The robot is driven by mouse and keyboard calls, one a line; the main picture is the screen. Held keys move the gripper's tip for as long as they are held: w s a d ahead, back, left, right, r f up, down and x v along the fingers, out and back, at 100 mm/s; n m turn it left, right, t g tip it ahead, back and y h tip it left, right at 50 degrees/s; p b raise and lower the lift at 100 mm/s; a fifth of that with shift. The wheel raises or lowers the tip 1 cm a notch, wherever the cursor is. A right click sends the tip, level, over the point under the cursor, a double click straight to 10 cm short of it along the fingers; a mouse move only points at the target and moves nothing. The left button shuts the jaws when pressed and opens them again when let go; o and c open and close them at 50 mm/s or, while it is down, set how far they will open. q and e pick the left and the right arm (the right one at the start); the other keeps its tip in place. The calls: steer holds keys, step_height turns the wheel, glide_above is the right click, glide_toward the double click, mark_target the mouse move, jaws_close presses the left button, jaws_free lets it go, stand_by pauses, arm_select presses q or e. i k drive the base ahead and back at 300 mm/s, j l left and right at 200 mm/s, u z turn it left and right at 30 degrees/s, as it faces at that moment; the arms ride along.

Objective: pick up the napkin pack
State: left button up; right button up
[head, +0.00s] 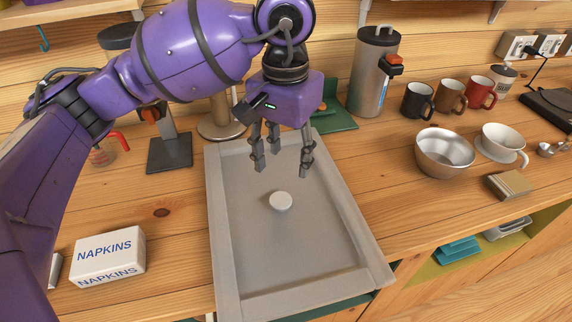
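The napkin pack (106,257) is a white box with blue "NAPKINS" lettering. It lies on the wooden counter at the lower left of the head view, left of the grey tray. My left gripper (282,166) points down above the far part of the tray, with its fingers spread and nothing between them. It is well to the right of and farther back than the napkin pack. My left arm passes along the left edge of the view, close beside the pack in the picture. My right gripper is not in view.
The grey tray (219,262) holds a small white round object (280,202). At the right are a steel bowl (444,154), a white cup (503,143), several mugs and a steel dispenser (370,75). Bare counter (170,215) lies between the pack and tray.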

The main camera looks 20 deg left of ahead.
mark_target(100, 259)
steer(key=k, duration=1)
